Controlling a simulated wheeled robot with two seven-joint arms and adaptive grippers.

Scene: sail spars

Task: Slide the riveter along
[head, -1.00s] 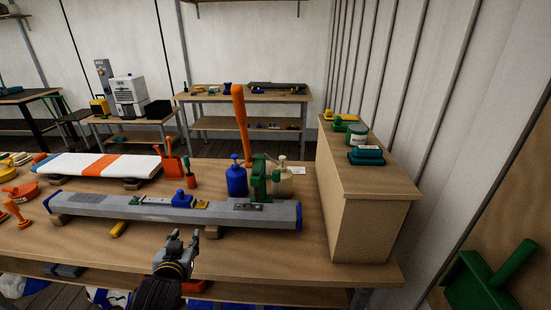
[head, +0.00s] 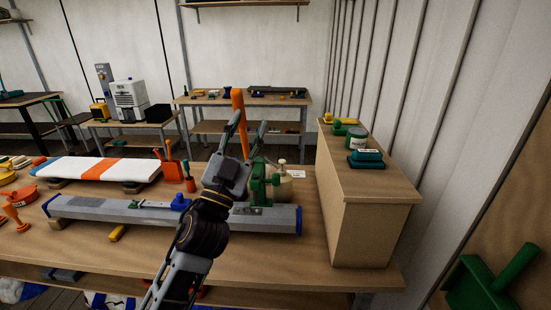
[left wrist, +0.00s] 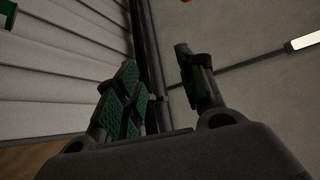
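The riveter has a green body (head: 262,190) and a long upright orange handle (head: 238,102). It stands near the right end of a grey spar (head: 120,212) with blue end caps, which lies on blocks along the bench. My left gripper (head: 248,126) is open, its fingers pointing up, in front of the riveter in the head view. It partly covers the riveter's body and the handle's lower part. The left wrist view shows nothing between the open fingers (left wrist: 158,75). My right gripper is not in view.
A wooden cabinet (head: 365,215) closes off the right side. A blue fitting (head: 180,203) sits on the spar. A white, orange and blue board (head: 75,168) lies behind left.

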